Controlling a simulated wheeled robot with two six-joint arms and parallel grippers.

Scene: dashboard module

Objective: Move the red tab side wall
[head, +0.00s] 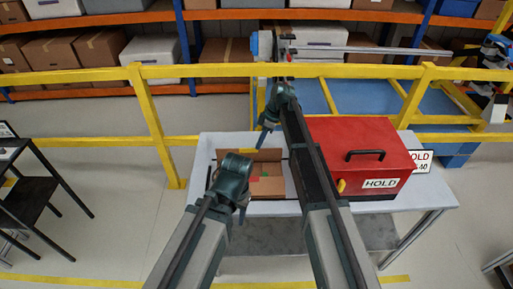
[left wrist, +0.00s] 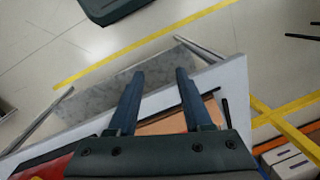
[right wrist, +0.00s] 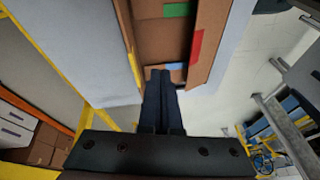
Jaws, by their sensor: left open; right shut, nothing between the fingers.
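An open cardboard box lies on the white table, its rim showing in the head view (head: 276,156). The red tab (right wrist: 195,46) is on the brown side wall (right wrist: 212,28) at the right in the right wrist view. Green (right wrist: 176,10) and blue (right wrist: 173,66) tabs also show there. My right gripper (right wrist: 165,76) is shut and empty by the box's edge near the blue tab; it also shows in the head view (head: 263,137). My left gripper (left wrist: 160,76) is open and empty; in the head view (head: 242,212) it hangs over the box's near side, hiding part of it.
A red toolbox (head: 340,140) with a black handle and HOLD label stands right of the box on the table (head: 425,197). A yellow railing (head: 200,72) runs behind, with shelves beyond. A dark side table (head: 30,180) stands at the left.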

